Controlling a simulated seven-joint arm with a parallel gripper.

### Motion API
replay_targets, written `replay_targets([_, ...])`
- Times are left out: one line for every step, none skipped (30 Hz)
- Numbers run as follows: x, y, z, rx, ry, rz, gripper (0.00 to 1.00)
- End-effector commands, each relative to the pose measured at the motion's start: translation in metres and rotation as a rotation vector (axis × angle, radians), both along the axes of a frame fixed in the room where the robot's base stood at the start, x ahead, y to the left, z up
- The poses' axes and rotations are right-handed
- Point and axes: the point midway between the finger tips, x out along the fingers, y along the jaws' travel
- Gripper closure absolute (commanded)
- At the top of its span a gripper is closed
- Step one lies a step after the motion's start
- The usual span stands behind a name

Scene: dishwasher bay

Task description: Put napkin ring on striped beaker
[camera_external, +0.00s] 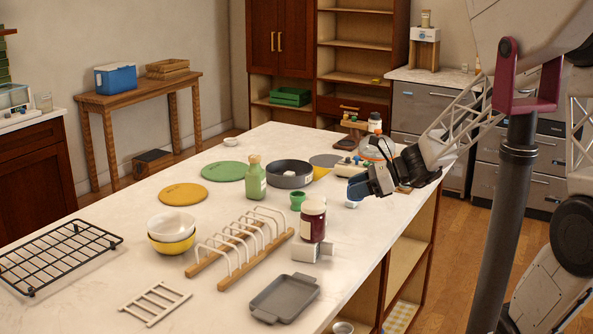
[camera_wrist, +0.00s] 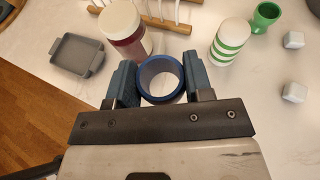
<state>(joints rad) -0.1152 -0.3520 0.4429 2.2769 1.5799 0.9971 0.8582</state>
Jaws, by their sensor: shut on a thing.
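The napkin ring (camera_wrist: 161,100) is a dark blue hoop, seen from above with its opening showing. My gripper (camera_wrist: 160,82) is shut on it, with one blue-grey finger pressed to each side. In the external view my gripper (camera_external: 362,187) is above the right part of the counter; the ring cannot be told from the fingers there. The striped beaker (camera_wrist: 231,42), white with green bands, stands upright on the counter. It is ahead and to the right of the ring in the wrist view, apart from it. I cannot clearly make out the beaker in the external view.
A dark red jar with a pale lid (camera_wrist: 122,25) stands ahead-left of the ring. A green cup (camera_wrist: 266,16) is beside the beaker, with white blocks (camera_wrist: 294,92) at right. A grey tray (camera_external: 284,298) and wooden rack (camera_external: 205,262) lie nearer the external camera.

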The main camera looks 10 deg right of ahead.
Motion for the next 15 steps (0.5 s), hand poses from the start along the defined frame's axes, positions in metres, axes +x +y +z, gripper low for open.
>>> replay_targets([-0.0005,0.0003,0.0001,0.000,0.000,0.001,0.76])
replay_targets([-0.0006,0.0003,0.0001,0.000,0.000,0.001,0.76])
replay_targets([-0.0005,0.0003,0.0001,0.000,0.000,0.001,0.76])
replay_targets([-0.0005,0.0002,0.0001,0.000,0.000,0.000,0.76])
replay_targets([-0.0004,0.0002,0.0001,0.000,0.000,0.000,0.76])
replay_targets([-0.0003,0.0002,0.0002,0.000,0.000,0.000,0.76])
replay_targets([-0.0003,0.0002,0.0002,0.000,0.000,0.000,0.76])
replay_targets([-0.0003,0.0002,0.0002,0.000,0.000,0.000,0.76])
replay_targets([0.0000,0.0002,0.0001,0.000,0.000,0.000,0.76])
replay_targets([0.0002,0.0002,0.0001,0.000,0.000,0.000,0.76])
replay_targets([0.0006,0.0004,0.0001,0.000,0.000,0.000,0.76])
replay_targets([0.0015,0.0008,0.0000,0.000,0.000,0.000,0.76])
replay_targets([0.0025,0.0012,-0.0001,0.000,0.000,0.000,0.76])
replay_targets([0.0038,0.0017,-0.0002,0.000,0.000,0.000,0.76])
replay_targets([0.0060,0.0025,-0.0003,0.000,0.000,0.000,0.76])
